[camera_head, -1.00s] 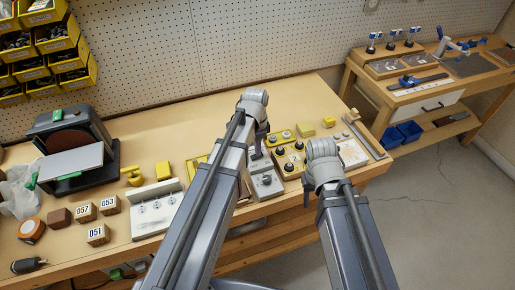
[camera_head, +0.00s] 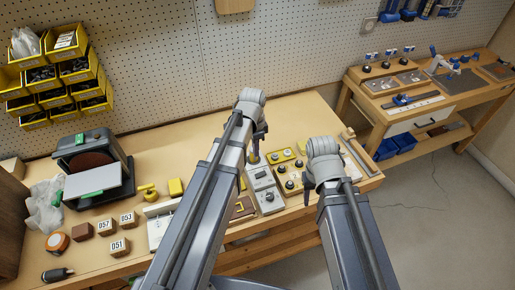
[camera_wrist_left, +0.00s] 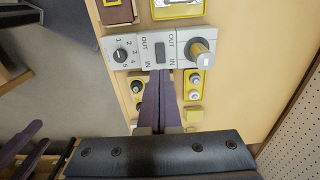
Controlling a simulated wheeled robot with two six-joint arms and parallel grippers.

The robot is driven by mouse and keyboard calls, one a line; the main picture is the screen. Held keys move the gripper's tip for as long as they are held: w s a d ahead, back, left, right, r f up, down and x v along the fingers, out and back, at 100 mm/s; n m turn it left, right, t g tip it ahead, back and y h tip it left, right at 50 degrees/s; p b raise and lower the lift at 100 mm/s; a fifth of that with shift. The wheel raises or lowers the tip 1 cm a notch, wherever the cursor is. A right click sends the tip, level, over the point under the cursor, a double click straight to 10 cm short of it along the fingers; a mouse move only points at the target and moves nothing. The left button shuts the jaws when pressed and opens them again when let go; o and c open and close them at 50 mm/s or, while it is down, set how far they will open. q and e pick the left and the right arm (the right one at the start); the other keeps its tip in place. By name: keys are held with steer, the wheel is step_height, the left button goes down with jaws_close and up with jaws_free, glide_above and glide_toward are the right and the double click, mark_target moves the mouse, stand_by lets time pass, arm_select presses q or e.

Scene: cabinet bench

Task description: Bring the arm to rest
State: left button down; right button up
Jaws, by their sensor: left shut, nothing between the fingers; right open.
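My left gripper (camera_head: 254,153) hangs with its fingers down over the workbench, near the grey control panel (camera_head: 265,190). In the left wrist view its purple fingers (camera_wrist_left: 161,75) are together and empty. Their tips overlap the lower edge of the panel (camera_wrist_left: 116,68), beside the slot marked OUT and IN; whether they touch it I cannot tell. The panel also bears a numbered dial (camera_wrist_left: 121,55) and a round knob (camera_wrist_left: 198,47). My right gripper (camera_head: 307,194) is mostly hidden behind its wrist; it is open, in front of the bench's right part.
Yellow boxes with knobs (camera_head: 281,156) stand close around the left gripper. Numbered wooden blocks (camera_head: 120,246) and a sander (camera_head: 92,170) are at the left. A pegboard (camera_head: 220,70) rises behind. Open floor (camera_head: 425,215) lies at the right.

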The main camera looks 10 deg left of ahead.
steer(key=shift+r, duration=0.4)
steer(key=shift+f, duration=0.1)
